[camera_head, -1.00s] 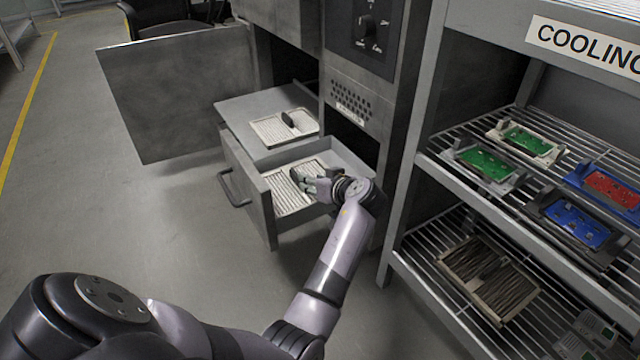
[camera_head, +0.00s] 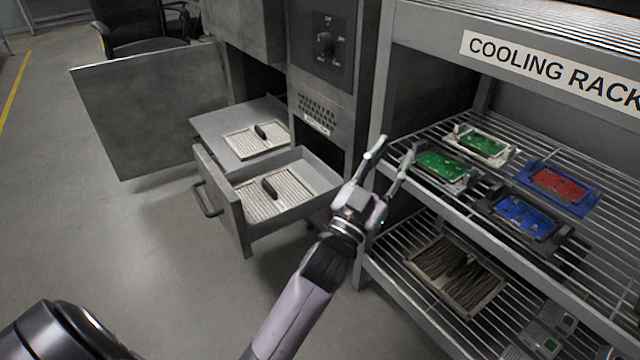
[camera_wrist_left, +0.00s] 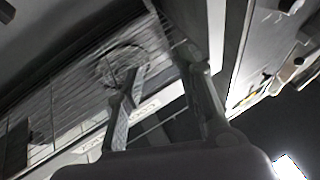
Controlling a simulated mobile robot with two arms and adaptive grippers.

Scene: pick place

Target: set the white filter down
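One white filter (camera_head: 282,202) with a dark handle lies flat in the open drawer (camera_head: 308,176). A second white filter (camera_head: 246,144) with a dark handle lies on the pulled-out shelf (camera_head: 213,127) above and behind the drawer. My left gripper (camera_head: 392,158) is open and empty, to the right of the drawer, in front of the cooling rack's upper shelf. Its two spread fingers also show in the left wrist view (camera_wrist_left: 160,85), with nothing between them. My right gripper is not in view.
The cooling rack (camera_head: 470,195) on the right holds green, red and blue boards in frames. A dirty brown filter (camera_head: 440,285) lies on its lower shelf. An open cabinet door (camera_head: 150,105) stands left of the drawer. The floor in front is clear.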

